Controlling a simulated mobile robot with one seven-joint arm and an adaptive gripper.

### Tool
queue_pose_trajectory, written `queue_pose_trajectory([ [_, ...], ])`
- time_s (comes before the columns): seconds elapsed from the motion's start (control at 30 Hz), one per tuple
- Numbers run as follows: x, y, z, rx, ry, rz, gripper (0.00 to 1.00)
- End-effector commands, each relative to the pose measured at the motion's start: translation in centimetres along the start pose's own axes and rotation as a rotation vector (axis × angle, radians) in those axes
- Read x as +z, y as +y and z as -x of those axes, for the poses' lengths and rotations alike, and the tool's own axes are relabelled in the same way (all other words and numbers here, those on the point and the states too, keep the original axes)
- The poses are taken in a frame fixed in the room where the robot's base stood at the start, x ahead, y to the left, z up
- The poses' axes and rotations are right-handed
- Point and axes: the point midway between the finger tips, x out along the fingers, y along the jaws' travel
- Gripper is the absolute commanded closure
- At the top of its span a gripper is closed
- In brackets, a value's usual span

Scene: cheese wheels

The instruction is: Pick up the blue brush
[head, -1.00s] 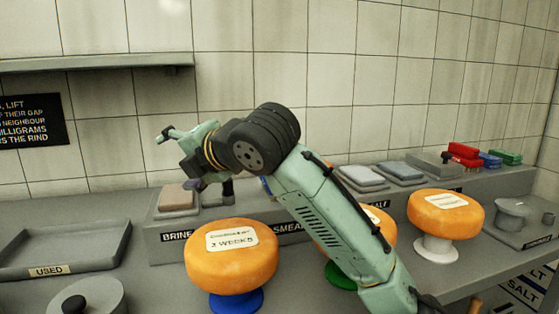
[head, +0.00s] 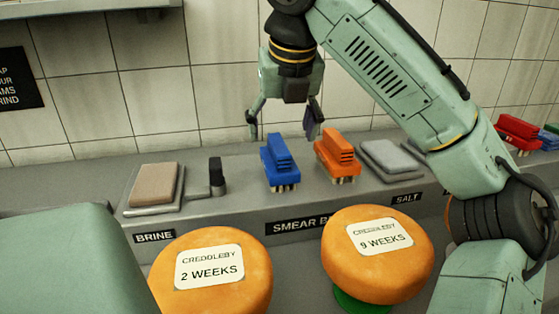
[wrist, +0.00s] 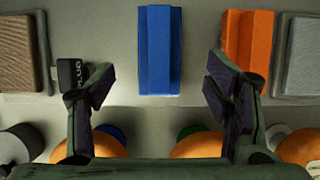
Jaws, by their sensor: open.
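The blue brush (head: 279,162) stands bristles down on the grey ledge, just behind the smear label. In the wrist view the blue brush (wrist: 160,50) lies upright in the picture, centred ahead of the gap between my fingers. My gripper (head: 284,122) is open and empty, pointing down above the ledge near the blue brush. In the wrist view my gripper (wrist: 161,90) shows both fingers wide apart, apart from the brush. An orange brush (head: 336,155) stands to the right of the blue one; it also shows in the wrist view (wrist: 250,48).
Left of the brush are a dark plug (head: 216,175) and a brown pad on a tray (head: 155,186). A grey pad (head: 388,158) lies right of the orange brush. Two orange cheese wheels, marked 2 weeks (head: 205,290) and 9 weeks (head: 378,270), stand in front.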

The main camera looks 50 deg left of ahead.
Motion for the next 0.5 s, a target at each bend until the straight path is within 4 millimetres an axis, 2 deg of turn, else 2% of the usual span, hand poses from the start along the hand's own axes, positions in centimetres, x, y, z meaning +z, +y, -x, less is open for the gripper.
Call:
queue_pose_trajectory([
  [0.1, 0.0, 0.0, -1.5, 0.001, -0.001, -0.001, 0.28],
  [0.27, 0.1, 0.0, -2.5, -0.002, -0.002, -0.002, 0.28],
  [0.5, 0.2, 0.0, -6.0, -0.001, -0.002, -0.004, 0.28],
])
